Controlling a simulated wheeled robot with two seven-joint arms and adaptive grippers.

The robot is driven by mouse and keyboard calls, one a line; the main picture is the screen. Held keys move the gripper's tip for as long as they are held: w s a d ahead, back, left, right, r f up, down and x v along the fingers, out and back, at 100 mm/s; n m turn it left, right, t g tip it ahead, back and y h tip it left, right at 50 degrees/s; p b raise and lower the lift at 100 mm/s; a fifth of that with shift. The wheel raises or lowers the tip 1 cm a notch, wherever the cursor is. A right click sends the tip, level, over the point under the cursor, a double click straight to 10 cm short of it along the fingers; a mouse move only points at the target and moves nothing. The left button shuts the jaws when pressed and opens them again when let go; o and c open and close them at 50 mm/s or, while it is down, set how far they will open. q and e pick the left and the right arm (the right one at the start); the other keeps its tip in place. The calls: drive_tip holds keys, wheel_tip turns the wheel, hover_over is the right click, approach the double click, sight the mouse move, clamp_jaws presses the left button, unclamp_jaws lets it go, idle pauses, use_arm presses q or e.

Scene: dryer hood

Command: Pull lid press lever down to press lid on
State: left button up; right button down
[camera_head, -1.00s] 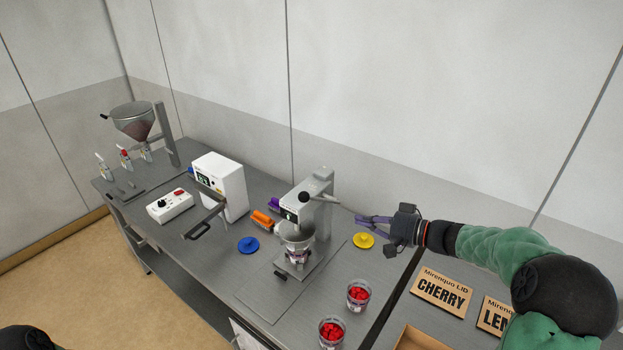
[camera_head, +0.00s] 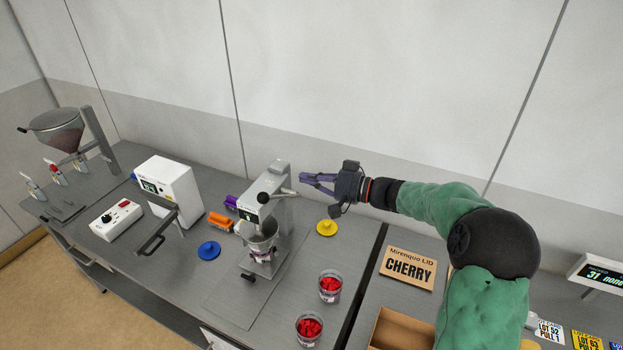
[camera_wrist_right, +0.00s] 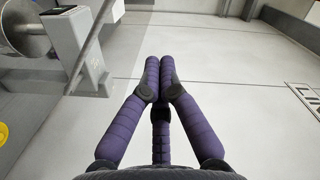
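The grey lid press (camera_head: 281,184) stands on the bench. Its lever (camera_head: 283,193) is a metal rod with a black ball knob (camera_head: 263,197) near the top of the press. A cup (camera_head: 262,254) stands under the press head, its top partly hidden by the press's funnel-like part. My right gripper (camera_head: 303,183), with purple fingers, is beside the upper right of the press, apart from the knob. In the right wrist view its fingers (camera_wrist_right: 160,62) are together with nothing between them. What looks like part of the press (camera_wrist_right: 75,50) shows at upper left there. My left gripper is out of view.
A yellow lid (camera_head: 326,228) lies right of the press and a blue lid (camera_head: 209,251) left of it. Two cups with red contents (camera_head: 330,286) (camera_head: 309,328) stand at the front right. A white machine (camera_head: 168,186) stands to the left. A cherry sign (camera_head: 408,268) lies right.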

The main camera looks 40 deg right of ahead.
drive_tip(key=w+a+f+p, duration=0.2)
drive_tip(key=w+a, duration=0.2)
drive_tip(key=a, duration=0.3)
drive_tip(key=shift+w+f+p, duration=0.25)
drive_tip(key=shift+f+p, duration=0.05)
drive_tip(key=shift+p, duration=0.1)
